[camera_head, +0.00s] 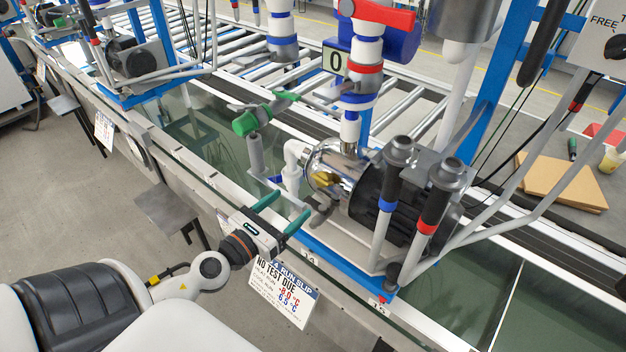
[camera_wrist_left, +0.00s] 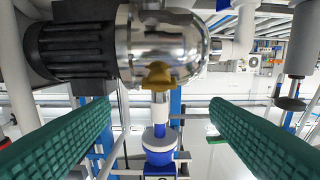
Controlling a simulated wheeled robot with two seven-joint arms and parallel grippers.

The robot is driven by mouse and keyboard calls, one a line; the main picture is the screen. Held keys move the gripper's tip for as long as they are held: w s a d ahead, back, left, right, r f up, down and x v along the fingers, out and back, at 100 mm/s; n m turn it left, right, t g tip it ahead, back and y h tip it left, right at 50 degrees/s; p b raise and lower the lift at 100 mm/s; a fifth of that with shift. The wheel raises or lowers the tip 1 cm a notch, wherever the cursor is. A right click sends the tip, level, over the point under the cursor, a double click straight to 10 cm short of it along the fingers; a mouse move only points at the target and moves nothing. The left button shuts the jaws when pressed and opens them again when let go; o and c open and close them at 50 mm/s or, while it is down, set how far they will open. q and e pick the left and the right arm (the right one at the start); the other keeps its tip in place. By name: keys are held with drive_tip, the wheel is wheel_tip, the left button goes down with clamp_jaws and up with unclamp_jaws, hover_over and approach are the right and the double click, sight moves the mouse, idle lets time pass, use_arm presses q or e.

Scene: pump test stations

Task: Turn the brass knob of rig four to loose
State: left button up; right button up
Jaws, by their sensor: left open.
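In the left wrist view the brass knob (camera_wrist_left: 158,75) shows clearly, with lobes, below the shiny pump head (camera_wrist_left: 165,40). My left gripper (camera_head: 281,213) is open, its two green fingers pointing toward the pump. In the left wrist view the gripper (camera_wrist_left: 160,108) frames the knob between its fingers. The fingers are apart from the knob and hold nothing. My right gripper is not in view.
White pipes (camera_head: 292,165) and a green-handled fitting (camera_head: 245,122) stand left of the pump. The black motor (camera_head: 385,205) and blue base rail (camera_head: 345,265) lie right and below. A run slip (camera_head: 283,293) hangs on the bench front. A cardboard piece (camera_head: 565,182) lies behind.

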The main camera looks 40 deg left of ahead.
sight(318, 182)
use_arm(q)
drive_tip(key=w+p, duration=0.1)
drive_tip(key=w, duration=0.1)
drive_tip(key=w+p, duration=0.1)
drive_tip(key=w, duration=0.2)
drive_tip(key=w+p, duration=0.1)
drive_tip(key=w, duration=0.2)
drive_tip(key=shift+w+d+r, duration=0.1)
drive_tip(key=shift+w+d, duration=0.05)
drive_tip(key=shift+d, duration=0.2)
drive_tip(key=shift+w+d, duration=0.1)
drive_tip(key=shift+w, duration=0.3)
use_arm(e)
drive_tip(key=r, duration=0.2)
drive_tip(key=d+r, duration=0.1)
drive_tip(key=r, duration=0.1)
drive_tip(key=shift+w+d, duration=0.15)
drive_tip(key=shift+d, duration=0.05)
